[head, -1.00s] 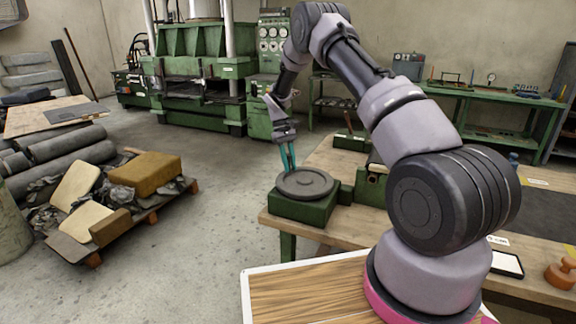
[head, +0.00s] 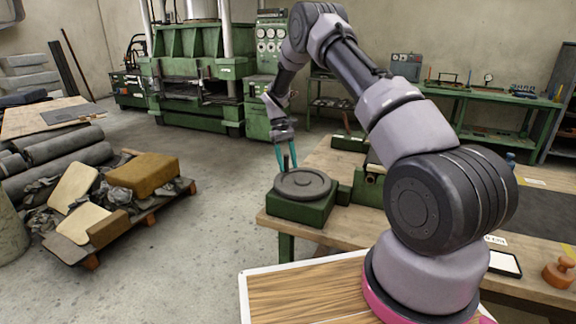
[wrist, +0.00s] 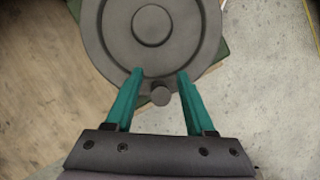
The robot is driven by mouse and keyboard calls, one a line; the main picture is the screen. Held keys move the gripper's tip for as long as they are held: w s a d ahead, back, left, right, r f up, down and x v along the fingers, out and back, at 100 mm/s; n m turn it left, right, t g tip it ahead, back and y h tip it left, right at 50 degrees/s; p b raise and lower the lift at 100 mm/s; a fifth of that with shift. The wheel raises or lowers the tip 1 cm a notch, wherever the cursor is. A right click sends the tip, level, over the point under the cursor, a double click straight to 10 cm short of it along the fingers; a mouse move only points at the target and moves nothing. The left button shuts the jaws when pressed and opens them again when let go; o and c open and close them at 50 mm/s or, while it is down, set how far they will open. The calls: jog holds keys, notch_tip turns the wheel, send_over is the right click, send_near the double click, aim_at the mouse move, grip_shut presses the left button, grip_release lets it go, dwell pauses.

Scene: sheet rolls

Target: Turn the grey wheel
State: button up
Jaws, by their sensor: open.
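The grey wheel (head: 303,184) is a dark flat disc with a raised hub, lying level on a green block (head: 301,210) at the table's near left corner. In the wrist view the wheel (wrist: 150,55) fills the top middle, and a small round knob (wrist: 160,96) stands near its rim. My gripper (head: 286,167) points down over the wheel's far left rim. Its teal fingers are open, one on each side of the knob, as the wrist view (wrist: 160,78) shows. There is a gap between each finger and the knob. Finger height above the disc is hard to tell.
The wooden table (head: 340,165) carries green fixtures right of the wheel, a dark mat and an orange knobbed object (head: 559,273). A pallet (head: 105,235) with blocks stands on the floor at left. A green press (head: 195,85) stands behind. Floor between is clear.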

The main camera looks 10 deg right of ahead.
jog(key=v, duration=1)
